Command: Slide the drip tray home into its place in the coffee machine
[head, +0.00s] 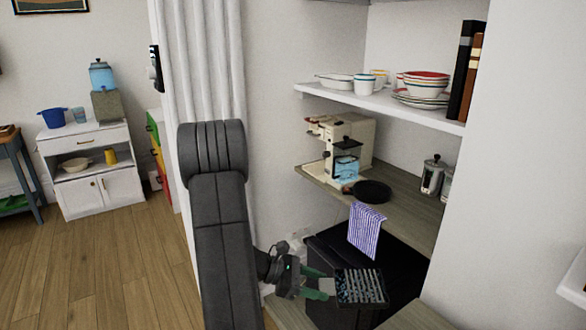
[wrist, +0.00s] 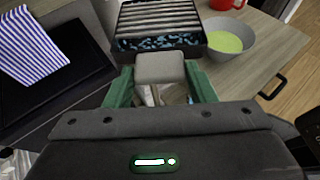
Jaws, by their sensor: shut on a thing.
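The drip tray (head: 362,287) is a dark, shallow box with a slatted grey grille. In the wrist view the tray (wrist: 160,18) extends away from my gripper, with a blue-and-black speckled strip below its slats. My gripper (head: 322,287) has green fingers. In the wrist view the gripper (wrist: 160,82) is shut on the tray's pale grey tab. The tray is low in the head view, below the shelf of the coffee machine. The cream coffee machine (head: 357,137) stands on the middle wooden shelf, with a light blue, clear part at its front. Its tray place is not clearly visible.
A dark round pan (head: 372,191) sits on the shelf (head: 415,207) near the machine. A striped cloth (head: 366,230) hangs below the shelf edge. In the wrist view a grey bowl (wrist: 245,45) and a red mug (wrist: 228,4) stand right of the tray.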

